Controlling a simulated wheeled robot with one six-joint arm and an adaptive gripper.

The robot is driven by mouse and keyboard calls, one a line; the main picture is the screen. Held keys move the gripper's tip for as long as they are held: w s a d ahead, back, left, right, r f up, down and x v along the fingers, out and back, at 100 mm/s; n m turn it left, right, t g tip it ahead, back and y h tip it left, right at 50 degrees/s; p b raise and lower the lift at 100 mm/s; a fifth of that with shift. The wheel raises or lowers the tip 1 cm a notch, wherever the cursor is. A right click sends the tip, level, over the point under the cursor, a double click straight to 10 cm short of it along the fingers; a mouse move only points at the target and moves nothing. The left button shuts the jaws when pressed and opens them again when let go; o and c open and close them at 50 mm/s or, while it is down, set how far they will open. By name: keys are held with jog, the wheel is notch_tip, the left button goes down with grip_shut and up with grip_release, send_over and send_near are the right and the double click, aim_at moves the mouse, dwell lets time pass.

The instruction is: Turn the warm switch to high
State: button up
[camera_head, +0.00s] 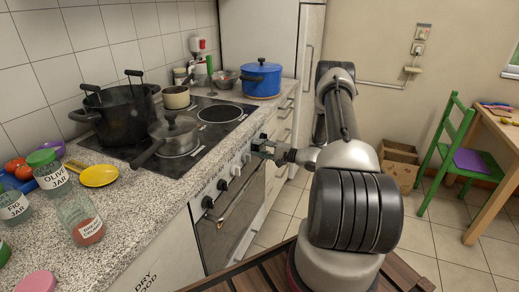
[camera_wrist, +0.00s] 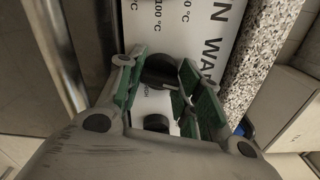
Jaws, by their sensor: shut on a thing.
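In the wrist view a round black knob (camera_wrist: 157,70) stands on the white oven panel (camera_wrist: 172,18), beside large lettering that begins "WAR". Smaller print near it is partly hidden by the fingers. My gripper (camera_wrist: 161,76) has its green-padded fingers on either side of this knob and is shut on it. In the head view my gripper (camera_head: 265,147) reaches to the far end of the oven's front panel, where its fingers hide the knob. Other black knobs (camera_head: 222,185) sit along the panel nearer to me. A second knob (camera_wrist: 156,122) shows between the finger bases.
The oven door handle (camera_head: 240,203) runs below the panel. The stove above holds a black pot (camera_head: 122,118), a grey pan (camera_head: 174,137) and a small pot (camera_head: 176,97). A blue pot (camera_head: 261,80) stands beyond. Jars stand at the left; a green chair (camera_head: 440,150) is at the right.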

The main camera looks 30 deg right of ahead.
jog(key=m, duration=2.1)
jog(key=shift+m, duration=0.3)
dwell(0.4)
jog(key=o, duration=1.1)
jog(key=shift+c, duration=0.2)
jog(key=v, duration=1.2)
jog(key=shift+d, duration=0.1)
